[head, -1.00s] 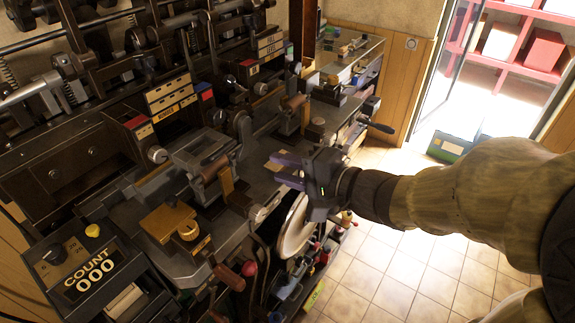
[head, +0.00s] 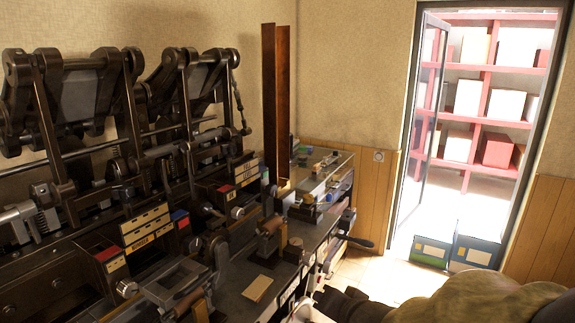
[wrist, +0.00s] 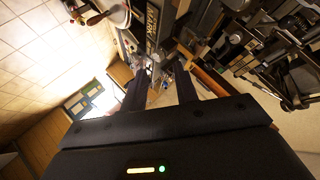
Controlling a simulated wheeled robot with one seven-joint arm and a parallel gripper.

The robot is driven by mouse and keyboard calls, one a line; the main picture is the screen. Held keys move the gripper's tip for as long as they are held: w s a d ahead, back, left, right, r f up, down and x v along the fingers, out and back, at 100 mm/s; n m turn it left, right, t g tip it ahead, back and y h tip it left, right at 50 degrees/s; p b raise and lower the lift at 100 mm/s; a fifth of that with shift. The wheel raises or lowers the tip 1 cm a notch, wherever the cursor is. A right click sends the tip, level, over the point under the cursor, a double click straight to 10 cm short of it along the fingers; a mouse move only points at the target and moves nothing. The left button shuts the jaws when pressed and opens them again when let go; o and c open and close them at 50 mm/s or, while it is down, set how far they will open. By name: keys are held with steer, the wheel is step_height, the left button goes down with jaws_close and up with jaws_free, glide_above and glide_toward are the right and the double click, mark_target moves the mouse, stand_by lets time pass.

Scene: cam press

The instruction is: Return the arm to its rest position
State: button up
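My arm (head: 480,302) shows at the bottom right of the head view, beside the press bench. Its dark wrist part lies at the bottom edge, and the fingers are not clear there. In the wrist view my gripper (wrist: 160,84) has its two dark fingers apart, with nothing seen held between them. The cam press (head: 110,110), with dark levers and shafts, fills the left of the head view. Its bench top (head: 236,272) lies left of my arm.
A tan card (head: 257,288) lies on the bench near my arm. A handle (head: 358,243) sticks out from the bench's right side. Boxes (head: 432,252) stand on the floor by the open doorway. Red shelves (head: 485,100) stand beyond. Tiled floor (wrist: 35,75) is clear in the wrist view.

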steer(key=s+d+f+n+g+h, duration=0.3)
steer(key=s+d+f+n+g, duration=0.2)
steer(key=s, duration=0.6)
step_height(320, 180, down, 4)
steer(key=d+g, duration=0.2)
steer(key=g, duration=0.1)
steer(key=shift+f+h, duration=0.25)
steer(key=shift+h, duration=0.15)
steer(key=shift+w, duration=0.1)
steer(key=shift+a, duration=0.1)
